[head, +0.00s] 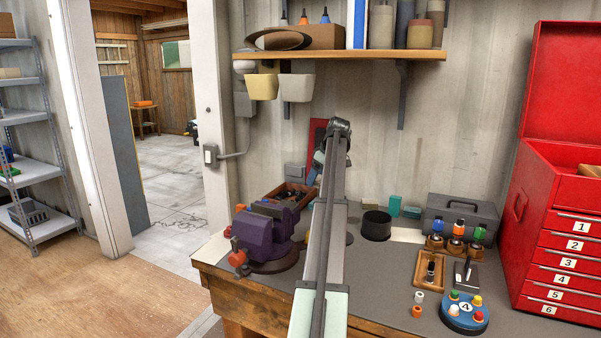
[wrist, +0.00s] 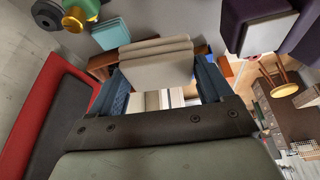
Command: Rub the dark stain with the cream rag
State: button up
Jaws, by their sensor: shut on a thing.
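My gripper (wrist: 162,75) is shut on the cream rag (wrist: 158,48), a folded cream stack between its two blue-padded fingers in the wrist view. In the head view my gripper (head: 317,168) is mostly hidden behind my raised arm, above the back of the workbench (head: 385,275), and the rag cannot be made out there. No dark stain shows clearly; a dark patch (head: 350,238) beside my arm on the bench is partly covered, and I cannot tell what it is.
A purple vise (head: 262,238) and a parts box (head: 292,193) stand left of my arm. A shelf (head: 345,56) hangs above.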

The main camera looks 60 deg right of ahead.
jog(key=s+d+f+n, duration=0.1)
jog(key=s+d+f, duration=0.7)
jog(key=s+d, duration=0.3)
jog(key=shift+s+d, duration=0.35)
jog(key=shift+s, duration=0.25)
